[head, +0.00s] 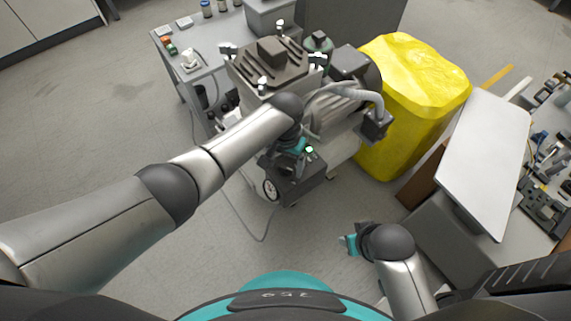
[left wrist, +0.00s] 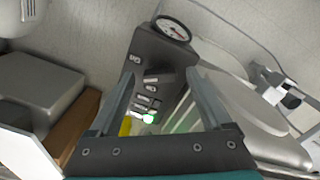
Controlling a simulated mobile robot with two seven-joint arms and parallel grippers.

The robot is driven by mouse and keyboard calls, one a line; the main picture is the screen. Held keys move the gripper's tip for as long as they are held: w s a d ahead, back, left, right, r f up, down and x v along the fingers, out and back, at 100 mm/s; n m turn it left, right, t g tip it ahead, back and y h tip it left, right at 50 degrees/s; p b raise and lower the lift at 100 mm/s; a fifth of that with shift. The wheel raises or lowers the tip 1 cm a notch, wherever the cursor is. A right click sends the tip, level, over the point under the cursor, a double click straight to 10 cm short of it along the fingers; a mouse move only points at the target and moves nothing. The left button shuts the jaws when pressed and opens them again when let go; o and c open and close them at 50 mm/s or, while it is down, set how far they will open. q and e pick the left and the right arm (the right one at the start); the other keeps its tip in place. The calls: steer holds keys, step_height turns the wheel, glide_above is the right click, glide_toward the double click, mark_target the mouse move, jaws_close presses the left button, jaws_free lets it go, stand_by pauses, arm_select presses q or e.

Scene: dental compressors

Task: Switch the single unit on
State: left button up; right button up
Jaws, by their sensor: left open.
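The compressor unit (head: 270,62) stands in the middle of the head view. In the left wrist view the control panel (left wrist: 160,58) shows the gauge (left wrist: 172,28), several small switches (left wrist: 148,90) and a whitish-green glowing spot (left wrist: 148,118). My left gripper (left wrist: 160,78) is open and empty, its fingers spread either side of the panel; contact cannot be told. My right gripper (head: 349,242) hangs low at the right, its finger state unclear.
A yellow bin (head: 415,90) stands right of the compressor. A white board (head: 485,150) and a cluttered bench are at the right. A grey table (head: 205,72) with small items is behind left. A cable lies on the open floor (head: 90,110).

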stand_by(0.3)
arm_select(q)
jaws_close()
stand_by(0.6)
